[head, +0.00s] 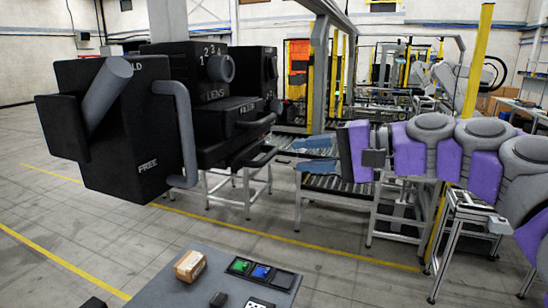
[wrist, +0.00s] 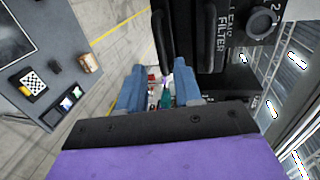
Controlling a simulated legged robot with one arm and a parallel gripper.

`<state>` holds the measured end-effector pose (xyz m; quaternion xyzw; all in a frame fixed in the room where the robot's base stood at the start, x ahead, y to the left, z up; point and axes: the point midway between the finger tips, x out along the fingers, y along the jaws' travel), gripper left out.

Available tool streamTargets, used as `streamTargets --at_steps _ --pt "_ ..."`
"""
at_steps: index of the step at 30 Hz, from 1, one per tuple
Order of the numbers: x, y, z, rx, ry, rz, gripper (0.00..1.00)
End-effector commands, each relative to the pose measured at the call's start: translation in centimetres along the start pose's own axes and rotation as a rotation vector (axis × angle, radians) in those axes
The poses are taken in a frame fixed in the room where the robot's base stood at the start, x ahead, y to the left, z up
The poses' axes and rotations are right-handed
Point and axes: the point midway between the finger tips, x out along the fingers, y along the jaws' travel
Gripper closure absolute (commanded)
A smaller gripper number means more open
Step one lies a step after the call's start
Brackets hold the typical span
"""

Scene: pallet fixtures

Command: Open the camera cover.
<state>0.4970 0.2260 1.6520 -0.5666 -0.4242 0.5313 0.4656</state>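The black camera fixture (head: 130,130) fills the left of the head view. It has a large grey handle (head: 180,130), a grey lever (head: 105,95) and a numbered knob (head: 222,68) above the word LENS. A section marked FILTER has a dark bar handle (head: 258,122), and another dark bar (head: 262,157) sits lower. I cannot tell which part is the cover.
Conveyors (head: 340,184) and yellow posts stand behind my arm. Bare floor lies between the table and the fixture.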

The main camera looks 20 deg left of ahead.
Motion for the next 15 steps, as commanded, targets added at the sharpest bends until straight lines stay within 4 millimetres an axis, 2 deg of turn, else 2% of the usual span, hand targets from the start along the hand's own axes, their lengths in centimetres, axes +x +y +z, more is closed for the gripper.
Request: streamTargets --at_steps 1,6,9,15 --pt "1.2 0.1 0.1 0.000 -0.004 0.002 0.66" --pt "3.9 0.1 0.0 0.001 -0.004 -0.001 0.66" --pt "5.1 0.1 -0.1 0.002 -0.002 -0.001 0.66" --pt "6.2 0.1 -0.2 0.002 0.001 -0.008 0.66"
